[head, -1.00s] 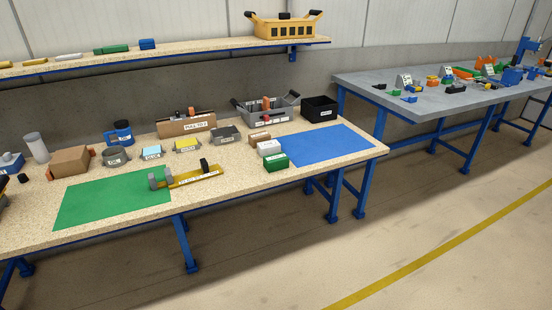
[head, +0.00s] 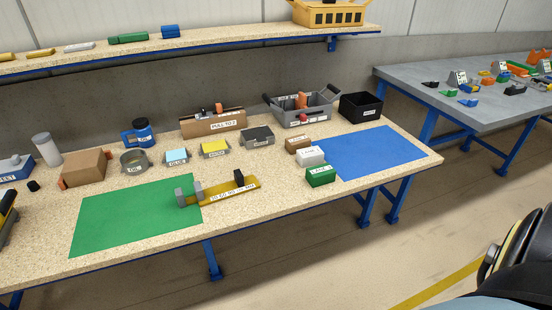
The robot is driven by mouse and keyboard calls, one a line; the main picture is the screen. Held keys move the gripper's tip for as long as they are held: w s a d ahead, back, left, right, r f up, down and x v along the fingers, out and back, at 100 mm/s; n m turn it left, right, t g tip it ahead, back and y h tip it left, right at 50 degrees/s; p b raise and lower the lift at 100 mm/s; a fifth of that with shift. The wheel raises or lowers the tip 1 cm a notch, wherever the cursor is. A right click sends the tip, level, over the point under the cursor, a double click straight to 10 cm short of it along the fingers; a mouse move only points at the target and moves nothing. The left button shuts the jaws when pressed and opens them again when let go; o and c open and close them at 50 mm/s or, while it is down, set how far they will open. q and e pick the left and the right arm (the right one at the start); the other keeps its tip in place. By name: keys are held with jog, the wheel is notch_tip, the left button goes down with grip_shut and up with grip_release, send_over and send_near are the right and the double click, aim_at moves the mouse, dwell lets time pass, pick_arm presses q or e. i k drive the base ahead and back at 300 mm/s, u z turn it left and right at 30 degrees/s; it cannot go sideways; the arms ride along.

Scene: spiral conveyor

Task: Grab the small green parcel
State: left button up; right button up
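A small green parcel (head: 320,176) with a white label lies on the speckled workbench (head: 260,215), at the front left corner of the blue mat. A white parcel (head: 311,155) and a brown parcel (head: 298,144) sit just behind it. A rounded black and yellow part of mine shows at the lower right, but no fingertips show there. Neither of my grippers can be made out, and nothing touches the green parcel.
The blue mat (head: 375,151) is bare, and the green mat (head: 130,215) is mostly clear. A yellow labelled tool (head: 225,190) lies left of the parcel. Bins and boxes line the back. A shelf (head: 250,38) hangs above. A grey table (head: 455,95) stands right.

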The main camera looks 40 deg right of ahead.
aim_at(323, 174)
jog(key=z, duration=0.45)
jog(key=i, duration=1.25)
jog(key=z, duration=0.8)
